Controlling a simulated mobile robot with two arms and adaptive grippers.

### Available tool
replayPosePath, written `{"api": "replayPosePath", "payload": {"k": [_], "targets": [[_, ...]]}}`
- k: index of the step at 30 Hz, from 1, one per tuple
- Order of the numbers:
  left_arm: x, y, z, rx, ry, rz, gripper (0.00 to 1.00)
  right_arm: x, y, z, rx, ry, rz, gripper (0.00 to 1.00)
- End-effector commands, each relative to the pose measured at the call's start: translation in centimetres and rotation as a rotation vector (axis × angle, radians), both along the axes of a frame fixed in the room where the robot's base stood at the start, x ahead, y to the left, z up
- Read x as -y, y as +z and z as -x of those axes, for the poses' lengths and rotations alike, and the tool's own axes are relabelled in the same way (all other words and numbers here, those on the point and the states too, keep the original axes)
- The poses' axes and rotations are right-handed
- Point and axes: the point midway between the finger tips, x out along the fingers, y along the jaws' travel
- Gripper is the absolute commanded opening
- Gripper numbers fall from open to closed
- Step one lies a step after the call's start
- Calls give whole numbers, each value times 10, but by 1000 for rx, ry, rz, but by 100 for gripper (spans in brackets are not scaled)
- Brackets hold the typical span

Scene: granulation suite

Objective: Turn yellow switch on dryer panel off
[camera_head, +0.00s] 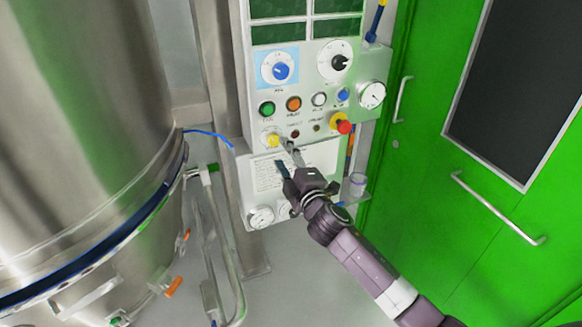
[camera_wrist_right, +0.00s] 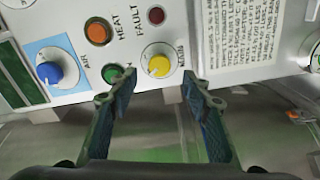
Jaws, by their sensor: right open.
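The yellow switch (camera_head: 273,140) is a small round knob on a pale base, low on the left of the dryer panel (camera_head: 246,95). In the right wrist view the yellow switch (camera_wrist_right: 159,66) sits just beyond and between the two fingertips. My right gripper (camera_head: 287,158) is in front of the panel, just below and right of the switch in the head view. In the wrist view my right gripper (camera_wrist_right: 157,88) is open, with nothing between its fingers. No contact with the switch shows. My left gripper is in neither view.
Near the switch are a green button (camera_head: 267,109), an orange button (camera_head: 293,104), a blue knob (camera_head: 281,71) and a red emergency button (camera_head: 344,127). A steel vessel (camera_head: 85,110) stands at left. A green door (camera_head: 440,150) with handles is at right.

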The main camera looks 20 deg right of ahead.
Motion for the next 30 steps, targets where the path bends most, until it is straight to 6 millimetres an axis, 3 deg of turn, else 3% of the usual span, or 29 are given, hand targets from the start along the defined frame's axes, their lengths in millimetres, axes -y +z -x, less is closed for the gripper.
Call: {"api": "replayPosePath", "payload": {"k": [6,12,30], "targets": [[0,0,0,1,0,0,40,1,-1,38,-2,1,0,45],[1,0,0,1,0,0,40,2,0,55,-1,1,0,45],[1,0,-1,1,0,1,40,2,-6,59,-10,-1,-4,45]]}}
